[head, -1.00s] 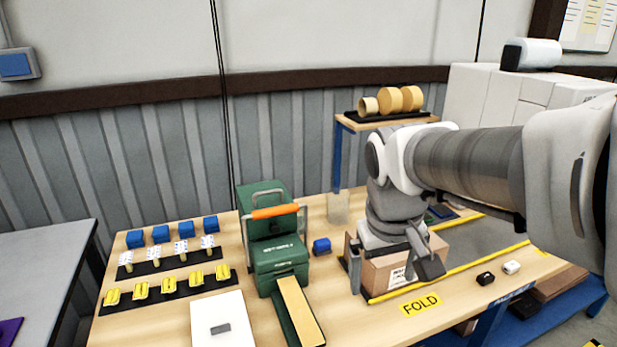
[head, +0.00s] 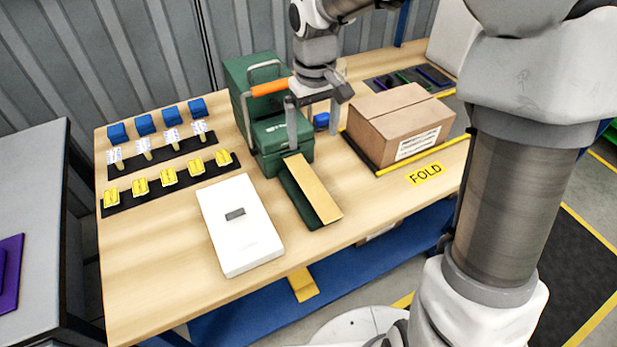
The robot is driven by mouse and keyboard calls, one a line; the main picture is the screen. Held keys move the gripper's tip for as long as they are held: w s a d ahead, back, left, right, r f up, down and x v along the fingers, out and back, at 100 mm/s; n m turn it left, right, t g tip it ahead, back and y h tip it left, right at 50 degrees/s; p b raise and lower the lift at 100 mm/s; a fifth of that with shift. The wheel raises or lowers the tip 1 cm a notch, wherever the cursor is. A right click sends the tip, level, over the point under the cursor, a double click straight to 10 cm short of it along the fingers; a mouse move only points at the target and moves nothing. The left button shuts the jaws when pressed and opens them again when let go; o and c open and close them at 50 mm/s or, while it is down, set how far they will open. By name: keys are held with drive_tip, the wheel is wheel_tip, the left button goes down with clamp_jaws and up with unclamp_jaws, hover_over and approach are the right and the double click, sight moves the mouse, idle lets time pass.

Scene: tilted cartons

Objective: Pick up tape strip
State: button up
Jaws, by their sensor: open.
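The tan tape strip (head: 313,188) lies sloping out of the front of the green dispenser (head: 262,90), on a dark green tongue. The dispenser has a grey frame and an orange handle. My gripper (head: 315,118) is open and points down just behind and above the strip's upper end. One finger overlaps the dispenser's right front in the picture, so I cannot tell if it touches. A closed brown carton (head: 392,118) with a white label sits to the right, by the yellow FOLD mark (head: 426,174).
A white box (head: 240,225) with a grey patch lies left of the strip. Yellow pieces (head: 168,177), white tagged pieces (head: 172,138) and blue blocks (head: 146,125) stand in rows at the left. A small blue block (head: 321,121) is behind the gripper. The front table edge is clear.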

drive_tip(key=b, duration=0.1)
hover_over(312, 185)
drive_tip(key=f, duration=0.8)
drive_tip(key=shift+s+d+f, duration=0.1)
drive_tip(key=shift+s+f, duration=0.1)
drive_tip(key=shift+f, duration=0.2)
drive_tip(key=shift+w+a+f+b, duration=0.1)
drive_tip(key=shift+f+b, duration=0.15)
drive_tip(key=shift+f, duration=1.3)
drive_tip(key=shift+w+a+f+b, duration=0.1)
drive_tip(key=shift+f+b, duration=0.15)
drive_tip(key=shift+f, duration=1.25)
drive_tip(key=shift+r, duration=0.1)
drive_tip(key=c, duration=1.1)
